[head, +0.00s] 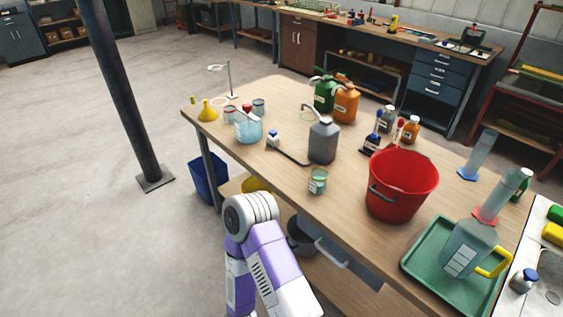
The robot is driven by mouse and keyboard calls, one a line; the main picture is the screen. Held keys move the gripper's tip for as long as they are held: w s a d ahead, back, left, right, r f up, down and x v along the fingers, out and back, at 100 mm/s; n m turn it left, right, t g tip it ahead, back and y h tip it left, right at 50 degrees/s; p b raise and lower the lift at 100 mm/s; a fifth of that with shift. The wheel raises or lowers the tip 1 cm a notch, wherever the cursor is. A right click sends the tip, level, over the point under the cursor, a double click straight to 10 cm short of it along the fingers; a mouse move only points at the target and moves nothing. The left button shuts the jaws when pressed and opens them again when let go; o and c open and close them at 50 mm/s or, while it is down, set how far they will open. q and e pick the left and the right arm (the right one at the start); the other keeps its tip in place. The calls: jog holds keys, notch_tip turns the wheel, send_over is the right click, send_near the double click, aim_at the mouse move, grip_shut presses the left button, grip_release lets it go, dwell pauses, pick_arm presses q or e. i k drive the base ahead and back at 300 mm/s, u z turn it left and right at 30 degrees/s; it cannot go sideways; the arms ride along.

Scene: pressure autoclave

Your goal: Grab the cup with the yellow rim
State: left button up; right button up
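A small clear cup (317,183) stands upright near the front edge of the wooden table. It has a greenish tint, and its rim looks yellowish, though it is too small to be sure. One of my purple and white arms rises from the bottom of the head view, below and left of the cup, and bends back down out of the picture. Neither gripper shows, so nothing is seen touching the cup.
A grey jug (323,141) stands just behind the cup, and a red bucket (402,187) stands to its right. A clear pitcher (248,127) and yellow funnel (207,111) are at left. A green tray (416,262) holds a large measuring jug. Bare tabletop lies left of the cup.

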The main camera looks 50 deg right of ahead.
aim_at(318, 181)
jog(key=i, duration=1.45)
jog(key=z, duration=1.9)
